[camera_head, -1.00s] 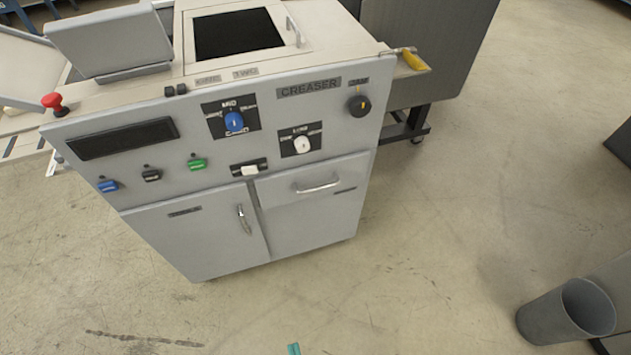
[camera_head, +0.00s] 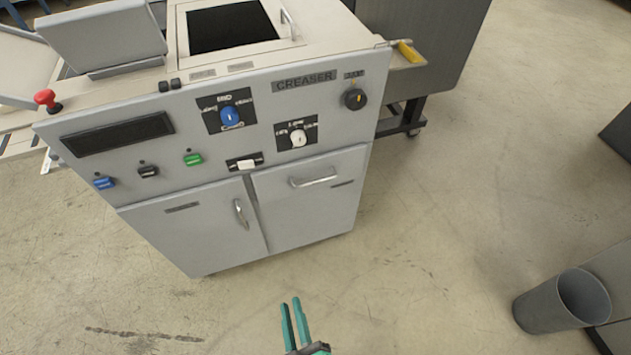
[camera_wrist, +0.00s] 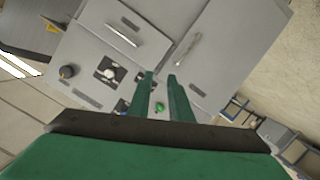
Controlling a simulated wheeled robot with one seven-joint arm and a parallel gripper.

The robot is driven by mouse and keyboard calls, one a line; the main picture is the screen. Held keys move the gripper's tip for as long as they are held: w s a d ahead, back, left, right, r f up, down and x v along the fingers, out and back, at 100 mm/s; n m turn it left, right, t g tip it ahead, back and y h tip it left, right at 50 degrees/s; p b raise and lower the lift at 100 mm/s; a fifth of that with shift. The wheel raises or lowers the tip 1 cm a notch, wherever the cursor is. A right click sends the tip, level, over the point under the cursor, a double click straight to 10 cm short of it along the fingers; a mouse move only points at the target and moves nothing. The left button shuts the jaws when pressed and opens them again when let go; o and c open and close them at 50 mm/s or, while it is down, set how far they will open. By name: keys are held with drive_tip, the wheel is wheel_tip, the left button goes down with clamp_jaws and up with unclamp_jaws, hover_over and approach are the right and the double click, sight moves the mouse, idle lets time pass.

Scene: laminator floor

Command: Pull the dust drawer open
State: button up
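The dust drawer (camera_head: 300,217) is the grey front panel at the lower right of the creaser cabinet, and it looks shut. Its horizontal metal handle (camera_head: 315,182) is near the panel's top edge. In the wrist view this handle (camera_wrist: 123,35) lies at the upper left, tilted. My gripper (camera_head: 290,303) is below and in front of the cabinet in the head view, with its two teal fingers apart and nothing between them. The wrist view shows the open fingers (camera_wrist: 160,77) pointing at the cabinet front, apart from the handle.
A cabinet door (camera_head: 190,235) with an upright handle (camera_head: 241,213) adjoins the drawer on the left. Knobs and buttons sit above, including a blue knob (camera_head: 230,117). A grey bin (camera_head: 545,305) stands at the lower right. The floor before the cabinet is clear.

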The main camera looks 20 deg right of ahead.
drive_tip(key=w+d+f+n+h, duration=0.1)
drive_tip(key=w+d+f+n, duration=0.15)
drive_tip(key=w, duration=0.45)
drive_tip(key=w+d+f+n+h, duration=0.1)
drive_tip(key=w+d+n, duration=0.2)
drive_tip(key=w, duration=0.4)
drive_tip(key=n+h, duration=0.3)
drive_tip(key=n, duration=0.1)
approach(316, 181)
drive_tip(key=shift+g, duration=0.4)
drive_tip(key=x, duration=1)
drive_tip(key=shift+w+a, duration=0.1)
drive_tip(key=shift+w, duration=0.15)
drive_tip(key=shift+c, duration=0.4)
clamp_jaws()
